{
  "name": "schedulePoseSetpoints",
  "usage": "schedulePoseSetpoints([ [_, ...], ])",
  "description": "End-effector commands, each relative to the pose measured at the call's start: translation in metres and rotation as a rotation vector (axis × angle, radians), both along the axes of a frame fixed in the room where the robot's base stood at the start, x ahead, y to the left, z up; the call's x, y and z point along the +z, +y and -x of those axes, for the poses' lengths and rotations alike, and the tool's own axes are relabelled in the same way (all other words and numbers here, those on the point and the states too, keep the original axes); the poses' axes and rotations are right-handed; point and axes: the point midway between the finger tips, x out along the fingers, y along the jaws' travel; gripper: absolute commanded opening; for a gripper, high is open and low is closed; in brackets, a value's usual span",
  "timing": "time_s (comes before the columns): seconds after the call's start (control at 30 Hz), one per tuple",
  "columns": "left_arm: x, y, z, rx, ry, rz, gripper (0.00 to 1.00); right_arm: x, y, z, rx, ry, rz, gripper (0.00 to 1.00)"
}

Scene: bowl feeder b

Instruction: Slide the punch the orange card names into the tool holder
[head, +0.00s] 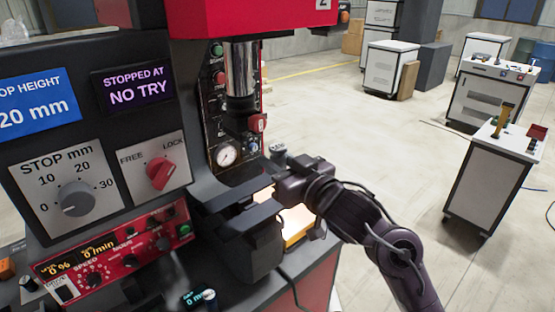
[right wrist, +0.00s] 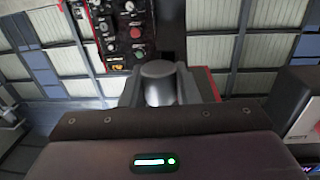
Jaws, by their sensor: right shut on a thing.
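My right gripper (head: 232,205) reaches in from the right below the press ram (head: 240,70). In the right wrist view its fingers are shut on a grey cylindrical punch (right wrist: 158,84); in the head view I cannot make the punch out between the fingers. The tool holder (head: 240,122) is the dark block under the chrome ram, with a red knob (head: 257,123) on its side. It is above the gripper, apart from it in the picture. I cannot make out an orange card with readable words. My left gripper is not in view.
The press control panel (head: 90,150) fills the left, with a STOP dial (head: 76,198) and a red FREE/LOCK knob (head: 160,172). A lit area (head: 297,222) shows behind my wrist. White cabinets (head: 497,165) stand at the right on open floor.

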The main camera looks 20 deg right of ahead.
Motion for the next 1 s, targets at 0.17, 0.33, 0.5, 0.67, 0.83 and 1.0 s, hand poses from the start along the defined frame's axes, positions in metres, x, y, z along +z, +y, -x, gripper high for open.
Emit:
schedulePoseSetpoints([
  [0.17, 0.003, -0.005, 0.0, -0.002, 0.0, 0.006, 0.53, 0.002, 0.001, 0.001, -0.004, -0.001, 0.002, 0.0],
  [0.33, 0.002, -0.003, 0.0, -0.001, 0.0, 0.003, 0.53, 0.002, 0.003, -0.008, -0.009, -0.003, 0.0, 0.0],
  [0.5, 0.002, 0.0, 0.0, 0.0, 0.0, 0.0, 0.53, 0.002, 0.009, -0.024, -0.009, -0.002, 0.0, 0.0],
  [0.67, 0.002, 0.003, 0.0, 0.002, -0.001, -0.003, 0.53, 0.002, 0.014, -0.037, -0.008, -0.003, 0.0, 0.0],
  [0.83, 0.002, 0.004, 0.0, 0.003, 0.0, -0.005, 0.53, 0.002, 0.018, -0.048, -0.008, -0.003, 0.002, 0.0],
  [1.0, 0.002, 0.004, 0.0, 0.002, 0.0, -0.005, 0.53, 0.002, 0.02, -0.053, -0.008, -0.003, 0.002, 0.0],
])
